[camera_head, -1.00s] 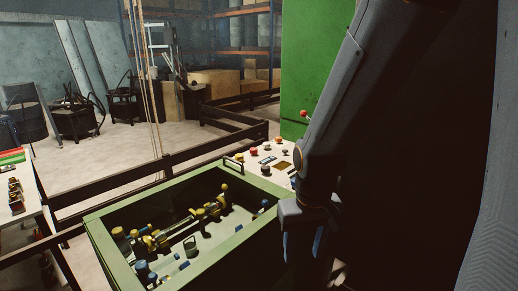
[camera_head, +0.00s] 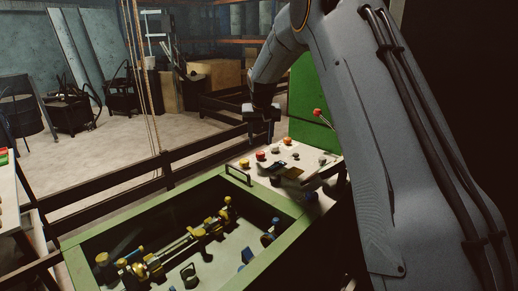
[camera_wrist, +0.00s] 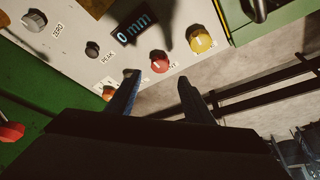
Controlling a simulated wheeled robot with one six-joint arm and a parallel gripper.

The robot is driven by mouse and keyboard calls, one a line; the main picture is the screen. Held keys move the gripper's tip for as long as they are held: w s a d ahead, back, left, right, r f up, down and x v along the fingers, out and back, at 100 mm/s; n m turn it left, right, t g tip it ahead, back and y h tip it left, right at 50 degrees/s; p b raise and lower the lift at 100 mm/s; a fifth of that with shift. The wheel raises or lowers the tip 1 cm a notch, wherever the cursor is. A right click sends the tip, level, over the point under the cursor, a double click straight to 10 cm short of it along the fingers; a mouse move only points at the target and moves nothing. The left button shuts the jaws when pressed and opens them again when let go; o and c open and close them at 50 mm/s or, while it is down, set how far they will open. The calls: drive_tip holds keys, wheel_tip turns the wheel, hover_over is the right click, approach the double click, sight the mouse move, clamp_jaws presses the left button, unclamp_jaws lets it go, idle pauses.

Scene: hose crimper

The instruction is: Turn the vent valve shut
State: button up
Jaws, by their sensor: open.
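The control panel (camera_wrist: 75,40) carries a red knob (camera_wrist: 159,60) and a yellow knob (camera_wrist: 201,39), each with a pale pointer line. Their labels are partly hidden or unreadable, so I cannot tell which is the vent valve. In the head view, the red knob (camera_head: 260,155) and yellow knob (camera_head: 244,163) sit near the panel's far left corner. My gripper (camera_wrist: 157,80) is open and empty. In the wrist view its fingertips lie either side of the red knob's lower part; contact cannot be told. In the head view, my gripper (camera_head: 261,138) points down over the panel's far edge.
A grey ZERO knob (camera_wrist: 34,20), a PEAK button (camera_wrist: 92,49), a display reading 0 mm (camera_wrist: 133,27) and an orange knob (camera_wrist: 108,93) share the panel. A red-tipped lever (camera_head: 317,112) stands by the green cabinet. A green open bin (camera_head: 75,257) holds several fittings. Dark rails run behind.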

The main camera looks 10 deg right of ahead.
sight(260, 153)
drive_tip(key=p+x, duration=0.2)
drive_tip(key=x, duration=0.5)
drive_tip(key=shift+f, duration=0.1)
drive_tip(key=c, duration=1)
